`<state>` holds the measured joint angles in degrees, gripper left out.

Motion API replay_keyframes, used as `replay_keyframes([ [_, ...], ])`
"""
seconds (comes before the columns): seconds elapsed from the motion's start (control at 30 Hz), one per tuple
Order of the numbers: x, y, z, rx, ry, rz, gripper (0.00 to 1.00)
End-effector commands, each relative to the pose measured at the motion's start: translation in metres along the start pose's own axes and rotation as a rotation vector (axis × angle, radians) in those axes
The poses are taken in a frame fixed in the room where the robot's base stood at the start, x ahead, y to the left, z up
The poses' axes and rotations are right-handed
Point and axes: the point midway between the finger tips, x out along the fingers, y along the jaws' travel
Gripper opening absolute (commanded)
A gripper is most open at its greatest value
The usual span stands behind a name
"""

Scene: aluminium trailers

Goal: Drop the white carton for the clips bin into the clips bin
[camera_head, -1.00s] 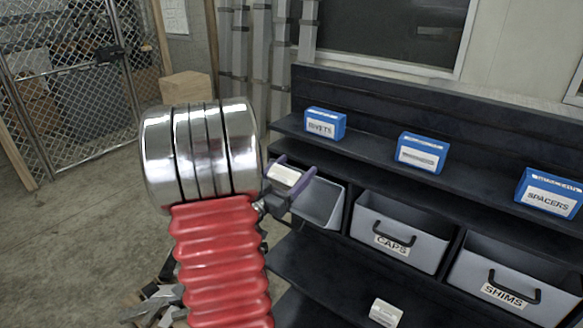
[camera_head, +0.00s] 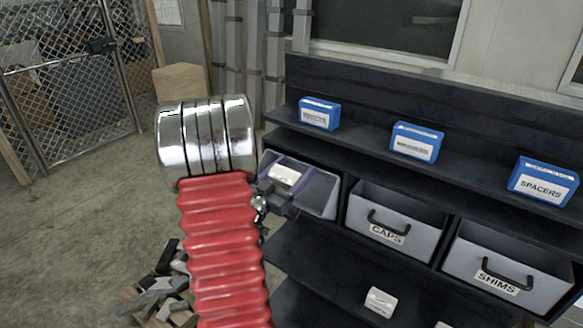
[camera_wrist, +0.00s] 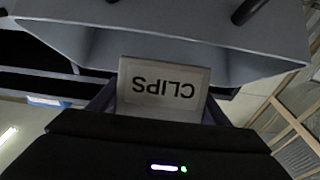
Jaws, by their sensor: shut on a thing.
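The white carton (camera_head: 284,176) is held between the purple fingers of my gripper (camera_head: 281,178). In the wrist view the carton (camera_wrist: 163,88) shows the word CLIPS upside down, with a finger on either side. In the head view my gripper overlaps the leftmost grey bin (camera_head: 319,191) in the rack's bin row, left of the CAPS bin. That bin is open at the top; its front and any label are hidden behind my gripper. A grey bin wall (camera_wrist: 205,48) lies close beyond the carton in the wrist view. I cannot tell whether the carton is below the rim.
The CAPS bin (camera_head: 389,224) and SHIMS bin (camera_head: 507,270) stand to the right. Blue boxes, one marked SPACERS (camera_head: 543,184), sit on the dark shelf (camera_head: 463,174) above the bins. Another white carton (camera_head: 380,302) lies on the lower shelf.

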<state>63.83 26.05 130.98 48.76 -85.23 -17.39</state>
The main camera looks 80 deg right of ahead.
Motion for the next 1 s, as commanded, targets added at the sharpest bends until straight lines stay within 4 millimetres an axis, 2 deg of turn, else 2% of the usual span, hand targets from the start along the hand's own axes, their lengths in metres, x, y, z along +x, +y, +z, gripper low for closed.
replay_keyframes([
  [0.3, 0.004, 0.000, 0.013, 0.000, 0.000, 0.001, 0.46],
  [0.73, 0.005, 0.000, 0.016, 0.000, 0.000, 0.001, 0.46],
  [0.77, 0.005, 0.000, 0.016, 0.000, 0.000, 0.001, 0.72],
  [1.0, 0.005, 0.000, 0.016, 0.000, 0.000, 0.001, 0.89],
])
